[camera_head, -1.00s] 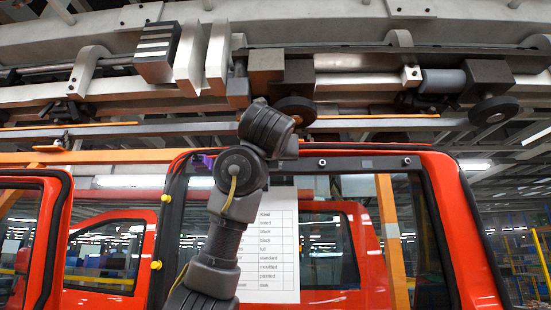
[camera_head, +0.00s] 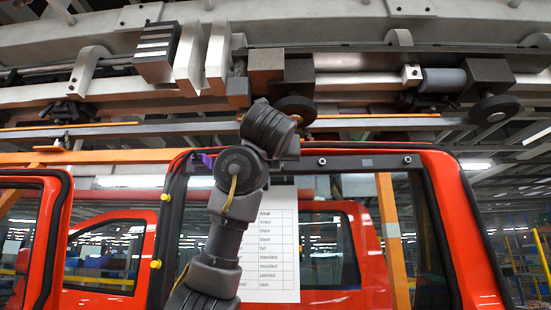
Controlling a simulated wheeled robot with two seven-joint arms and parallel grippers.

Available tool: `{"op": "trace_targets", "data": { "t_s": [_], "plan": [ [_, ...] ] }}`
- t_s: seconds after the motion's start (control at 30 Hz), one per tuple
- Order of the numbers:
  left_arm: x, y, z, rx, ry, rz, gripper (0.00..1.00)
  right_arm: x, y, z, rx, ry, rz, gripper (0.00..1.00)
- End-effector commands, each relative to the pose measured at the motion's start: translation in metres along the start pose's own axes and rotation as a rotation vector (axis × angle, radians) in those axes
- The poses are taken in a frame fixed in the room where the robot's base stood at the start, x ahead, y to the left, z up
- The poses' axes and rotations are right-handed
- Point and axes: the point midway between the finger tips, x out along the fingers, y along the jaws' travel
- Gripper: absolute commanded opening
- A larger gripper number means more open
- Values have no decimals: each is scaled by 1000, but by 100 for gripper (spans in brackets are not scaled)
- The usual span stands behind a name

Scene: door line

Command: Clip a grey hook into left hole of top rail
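The red door frame (camera_head: 452,210) stands in front of me. Its dark top rail (camera_head: 365,162) runs across below the overhead conveyor. Two round hole-like fittings show on the rail, one near the middle (camera_head: 322,162) and one near the right end (camera_head: 407,161). A small purple thing (camera_head: 206,160) is at the rail's left end, partly behind my arm; I cannot tell what it is. My dark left arm rises from the bottom, and its wrist covers part of the rail's left half. Its gripper is hidden. No grey hook can be made out. My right gripper is not in view.
A printed sheet (camera_head: 283,245) hangs in the door opening behind my arm. Yellow knobs (camera_head: 166,197) sit on the door's left edge. Overhead conveyor blocks (camera_head: 154,52) and round dark rollers (camera_head: 494,109) hang above the rail. Another red door (camera_head: 40,240) stands at left.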

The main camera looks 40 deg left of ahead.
Motion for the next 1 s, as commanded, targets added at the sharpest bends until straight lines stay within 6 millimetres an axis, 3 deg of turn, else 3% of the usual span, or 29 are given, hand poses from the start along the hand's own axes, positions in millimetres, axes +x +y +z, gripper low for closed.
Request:
{"op": "trace_targets", "data": {
  "t_s": [1.0],
  "plan": [
    [11, 0, -2, 1, 1, 1, 0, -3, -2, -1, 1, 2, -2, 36]
  ]
}}
